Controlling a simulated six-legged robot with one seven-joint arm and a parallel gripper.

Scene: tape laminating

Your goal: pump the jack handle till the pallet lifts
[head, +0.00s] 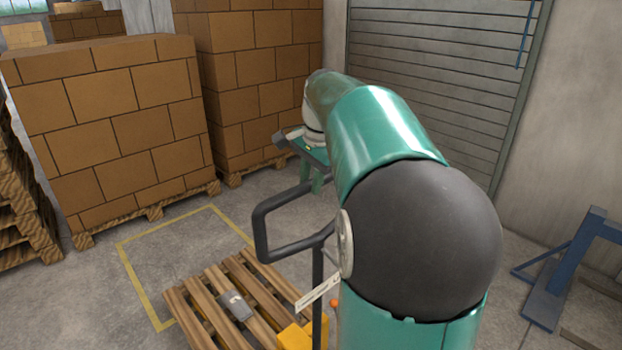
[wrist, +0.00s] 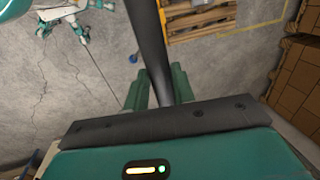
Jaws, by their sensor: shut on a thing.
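The jack handle (head: 282,250) is a black loop on an upright shaft, left of my arm in the head view. My gripper (head: 318,182) is at the upper end of the loop, partly hidden by my arm. In the wrist view the dark handle bar (wrist: 149,40) runs down between the green fingers of my gripper (wrist: 158,88), which are shut on it. The wooden pallet (head: 208,308) lies low in front, with a small grey object on its slats. The orange-yellow jack body (head: 296,338) shows at its near end. I cannot tell whether the pallet is off the floor.
A yellow floor outline (head: 130,270) surrounds part of the pallet area. Tall carton stacks (head: 110,125) stand behind on pallets. A grey shutter (head: 430,60) closes the back wall. A blue steel stand (head: 570,260) is at right. Bare concrete lies between.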

